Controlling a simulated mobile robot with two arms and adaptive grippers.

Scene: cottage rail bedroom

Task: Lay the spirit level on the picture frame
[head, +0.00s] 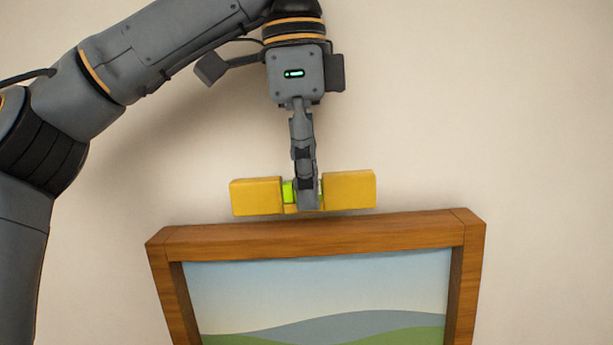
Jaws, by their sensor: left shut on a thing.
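The spirit level (349,190) is a yellow bar with a green vial at its middle. My left gripper (308,200) points down and is shut on the level's middle, hiding part of the vial. The picture frame (315,238) has a wooden border around a landscape picture and is against the wall, its top edge sloping slightly up to the right. The level is just above the frame's top edge, with a narrow strip of wall visible between them. The level also tilts slightly, its right end higher. My right gripper is not in view.
The plain beige wall (500,120) fills the background. The space to the right of the level and above the frame is clear. The frame's lower part is cut off by the view's bottom edge.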

